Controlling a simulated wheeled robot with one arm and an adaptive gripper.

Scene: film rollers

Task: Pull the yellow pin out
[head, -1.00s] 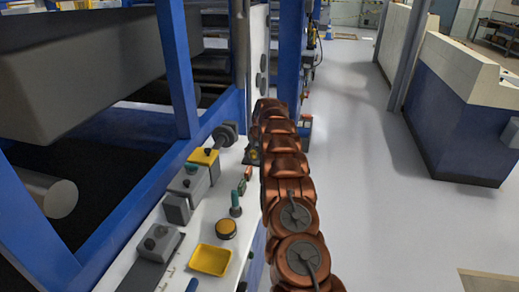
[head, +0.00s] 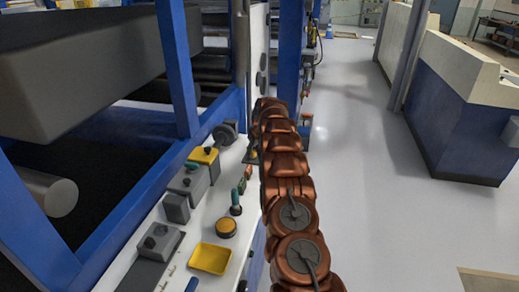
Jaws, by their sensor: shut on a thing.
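My gripper (head: 251,157) is a small dark shape at the far end of my copper-coloured arm, over the white machine panel. It is shut on the yellow pin (head: 254,152), of which only a small yellow spot shows beside the arm. My arm hides much of the gripper and the pin. I cannot tell how far the pin sits in its hole.
Left of my gripper, the white panel (head: 208,222) carries a grey knob (head: 225,133), grey switch boxes (head: 188,181), a green-topped lever (head: 236,203), an orange button (head: 226,228) and a yellow tray (head: 209,259). Blue machine posts (head: 178,70) stand close by. The floor at right is clear.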

